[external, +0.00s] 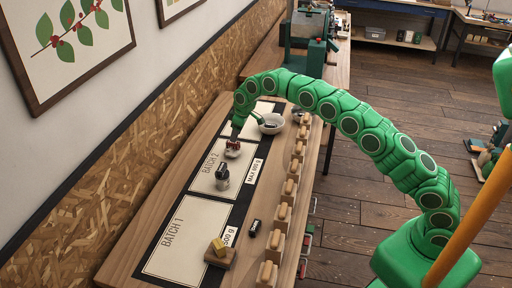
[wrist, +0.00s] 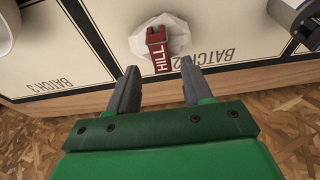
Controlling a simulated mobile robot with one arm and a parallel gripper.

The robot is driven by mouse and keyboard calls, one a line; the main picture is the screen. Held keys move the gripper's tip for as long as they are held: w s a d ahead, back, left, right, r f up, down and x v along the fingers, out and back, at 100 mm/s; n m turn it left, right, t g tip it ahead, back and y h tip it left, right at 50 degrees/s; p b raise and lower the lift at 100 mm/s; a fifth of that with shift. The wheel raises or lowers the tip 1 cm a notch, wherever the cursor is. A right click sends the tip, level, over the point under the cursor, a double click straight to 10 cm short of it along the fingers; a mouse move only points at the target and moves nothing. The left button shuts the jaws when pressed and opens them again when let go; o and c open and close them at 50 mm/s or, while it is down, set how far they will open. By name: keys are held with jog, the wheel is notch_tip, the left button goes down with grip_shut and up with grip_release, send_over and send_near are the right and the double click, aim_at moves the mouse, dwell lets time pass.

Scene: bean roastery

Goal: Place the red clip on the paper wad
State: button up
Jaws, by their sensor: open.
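In the external view the clip (external: 233,144) shows as a small dark red spot on top of the wad (external: 232,154), on the BATCH 2 panel. My gripper (wrist: 158,72) is open, its two fingers apart and empty, with the clip just beyond the fingertips. In the external view my gripper (external: 236,133) is just above the clip, its fingers too small to make out.
A white bowl (external: 270,124) stands right of the wad. A dark-topped jar (external: 222,180) stands nearer the camera on the mat. Several wooden blocks (external: 283,213) line the right edge. Most of BATCH 1 (external: 180,245) is clear.

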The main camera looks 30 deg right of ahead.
jog(key=v, duration=0.8)
jog(key=s+d+r+m+g+h, duration=0.15)
jog(key=s+d+r, duration=0.35)
jog(key=s+d, duration=0.7)
jog(key=s+d+r+m+g, duration=0.1)
jog(key=s+d+r+m, duration=0.25)
jog(key=s+d, duration=0.85)
jog(key=s+d+f+m, duration=0.1)
jog(key=s+d, duration=0.2)
jog(key=s, duration=0.9)
jog(key=s+d+f+m+g, duration=0.1)
jog(key=s+d, duration=0.3)
jog(key=s, duration=0.8)
jog(key=s+d+f+m, duration=0.2)
jog(key=s+d+f, duration=0.1)
jog(key=s, duration=0.8)
jog(key=shift+s+d+h, duration=0.35)
jog(key=shift+s+d, duration=0.05)
jog(key=shift+d, duration=0.2)
jog(key=shift+f+g, duration=0.1)
jog(key=shift+g, duration=0.15)
